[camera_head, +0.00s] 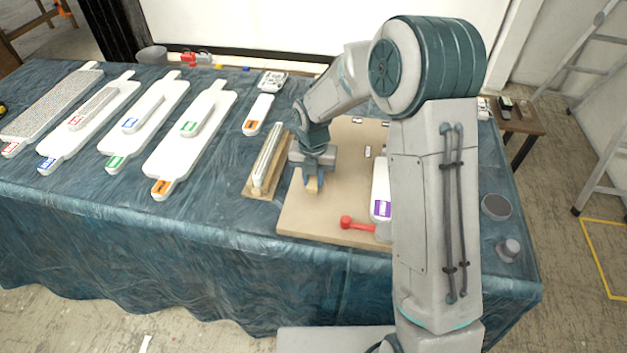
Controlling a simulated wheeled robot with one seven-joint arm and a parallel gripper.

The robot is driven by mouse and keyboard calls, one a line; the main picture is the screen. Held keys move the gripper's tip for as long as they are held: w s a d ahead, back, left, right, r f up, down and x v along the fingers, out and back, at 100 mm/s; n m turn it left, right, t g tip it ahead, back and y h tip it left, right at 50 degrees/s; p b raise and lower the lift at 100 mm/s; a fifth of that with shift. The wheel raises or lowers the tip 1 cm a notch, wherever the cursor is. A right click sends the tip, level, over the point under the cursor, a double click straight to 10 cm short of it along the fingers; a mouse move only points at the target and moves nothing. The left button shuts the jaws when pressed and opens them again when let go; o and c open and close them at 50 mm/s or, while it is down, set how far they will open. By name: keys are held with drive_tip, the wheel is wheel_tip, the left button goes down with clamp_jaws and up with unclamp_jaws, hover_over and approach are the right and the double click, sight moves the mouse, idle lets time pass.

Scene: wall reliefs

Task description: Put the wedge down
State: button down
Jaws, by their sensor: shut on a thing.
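My gripper (312,184) points down over the left part of a tan board (325,222) on the table. It is shut on a small tan wooden piece, which looks like the wedge (312,188). The wedge's upper part is hidden by the fingers. I cannot tell whether its lower end touches the board or hangs just above it.
A wooden tray with a pale bar (266,160) lies left of the gripper. A red-handled tool (354,222) and a purple-labelled white piece (379,190) lie to the right. Several white paddles (190,140) fill the table's left. The board's front left is clear.

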drive_tip(key=shift+f, duration=0.85)
drive_tip(key=shift+f, duration=0.2)
drive_tip(key=c, duration=1.2)
unclamp_jaws()
drive_tip(key=shift+r, duration=0.15)
